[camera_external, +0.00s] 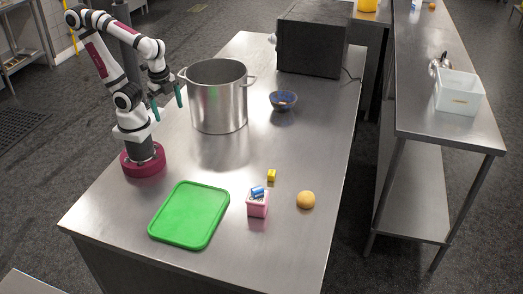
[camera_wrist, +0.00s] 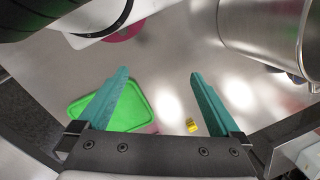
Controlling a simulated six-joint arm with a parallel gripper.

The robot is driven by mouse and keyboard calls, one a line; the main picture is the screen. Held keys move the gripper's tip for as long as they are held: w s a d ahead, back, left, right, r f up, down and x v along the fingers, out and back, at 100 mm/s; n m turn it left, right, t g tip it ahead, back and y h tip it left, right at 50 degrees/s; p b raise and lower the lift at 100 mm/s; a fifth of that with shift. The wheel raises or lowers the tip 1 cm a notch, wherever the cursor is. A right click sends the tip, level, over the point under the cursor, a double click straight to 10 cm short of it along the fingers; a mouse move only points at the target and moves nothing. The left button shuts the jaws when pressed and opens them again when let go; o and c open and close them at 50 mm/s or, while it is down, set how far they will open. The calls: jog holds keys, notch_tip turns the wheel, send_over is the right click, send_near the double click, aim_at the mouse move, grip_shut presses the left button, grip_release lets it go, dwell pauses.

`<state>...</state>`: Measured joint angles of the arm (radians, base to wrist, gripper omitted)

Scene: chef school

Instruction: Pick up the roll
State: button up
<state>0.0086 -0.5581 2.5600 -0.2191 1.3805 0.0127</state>
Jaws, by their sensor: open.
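The roll (camera_external: 306,200) is a round, tan bun on the steel table near its right edge, to the right of a pink box. I cannot make it out in the wrist view. My gripper (camera_external: 167,103) is raised beside the big pot's left side, far from the roll. In the wrist view my gripper (camera_wrist: 155,100) shows two teal fingers spread wide, with nothing between them but the table below.
A green tray (camera_external: 190,215), a pink box (camera_external: 257,204) with a blue item (camera_external: 257,191) on top, and a yellow block (camera_external: 271,175) lie near the roll. A tall steel pot (camera_external: 218,98), a blue bowl (camera_external: 283,101) and a black oven (camera_external: 312,45) stand farther back.

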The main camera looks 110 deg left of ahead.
jog(key=w+d+n+g+h, duration=0.2)
jog(key=w+d+n+h, duration=0.3)
jog(key=w+n, duration=0.15)
jog(key=n+t+h, duration=0.6)
jog(key=n+t, duration=0.6)
jog(key=n, duration=1.5)
send_near(301, 193)
jog(key=shift+m, duration=0.25)
jog(key=x, duration=0.3)
jog(key=f+x, duration=0.1)
jog(key=x, duration=0.2)
jog(key=a+x, duration=0.1)
jog(key=x, duration=0.2)
jog(key=shift+w+d+f, duration=0.15)
jog(key=shift+w+f, duration=0.15)
jog(key=shift+f, duration=0.1)
jog(key=c, duration=1.3)
